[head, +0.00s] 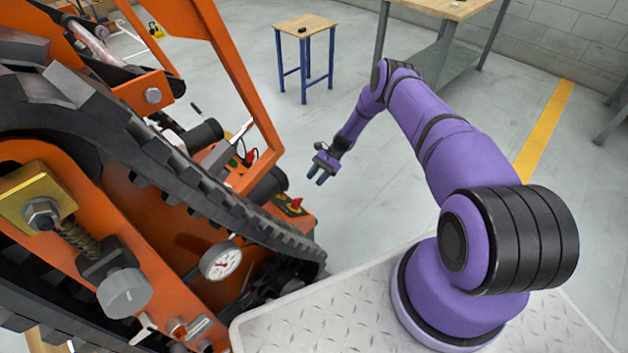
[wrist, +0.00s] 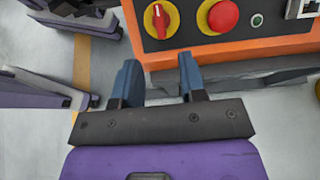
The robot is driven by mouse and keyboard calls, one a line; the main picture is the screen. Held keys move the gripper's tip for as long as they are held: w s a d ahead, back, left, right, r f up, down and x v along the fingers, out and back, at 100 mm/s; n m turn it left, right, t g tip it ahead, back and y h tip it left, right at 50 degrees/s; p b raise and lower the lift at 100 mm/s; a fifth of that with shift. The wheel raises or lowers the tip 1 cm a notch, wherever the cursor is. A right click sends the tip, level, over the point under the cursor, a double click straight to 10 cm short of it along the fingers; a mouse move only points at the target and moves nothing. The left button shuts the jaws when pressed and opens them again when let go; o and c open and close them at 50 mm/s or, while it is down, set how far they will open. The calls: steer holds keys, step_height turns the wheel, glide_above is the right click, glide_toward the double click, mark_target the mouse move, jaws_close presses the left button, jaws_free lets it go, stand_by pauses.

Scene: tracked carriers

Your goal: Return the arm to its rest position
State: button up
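My gripper (head: 317,178) hangs at the end of my purple arm, over the floor just right of the orange tracked carrier (head: 262,105). In the wrist view its two blue fingers (wrist: 156,82) stand apart with nothing between them, so it is open and empty. Beyond the fingertips is the carrier's control panel (wrist: 278,22), with a red rotary switch (wrist: 160,19) and a red push button on a yellow ring (wrist: 222,16). The fingers appear apart from the panel. The arm is bent and reaches out from its base.
The carrier's black rubber track (head: 150,160) and a dial gauge (head: 221,261) are at left. A small wooden stool with blue legs (head: 305,25) stands behind, and a workbench (head: 450,8) at the back. Open grey floor lies between the carrier and a yellow floor line (head: 545,128).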

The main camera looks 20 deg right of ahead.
stand_by(0.3)
steer(key=w+r+n+h, duration=0.2)
steer(key=r, duration=1.1)
steer(key=w+r+n+h, duration=0.2)
steer(key=w+r, duration=0.1)
steer(key=r, duration=1)
steer(key=s+a+r+n+t+h, duration=0.1)
steer(key=s+r+n+h, duration=0.15)
steer(key=r, duration=0.85)
steer(key=s+r+n+t+h, duration=0.1)
steer(key=s+r, duration=0.3)
steer(key=r, duration=0.8)
steer(key=s+a+r+n+t+h, duration=0.2)
steer(key=s+r+n+t+h, duration=0.15)
steer(key=s+r, duration=1.3)
steer(key=s+r+n+t, duration=0.1)
steer(key=s+t, duration=0.3)
steer(key=s, duration=1.7)
steer(key=shift+d+r+n, duration=0.4)
steer(key=shift+n, duration=0.4)
steer(key=shift+w, duration=0.1)
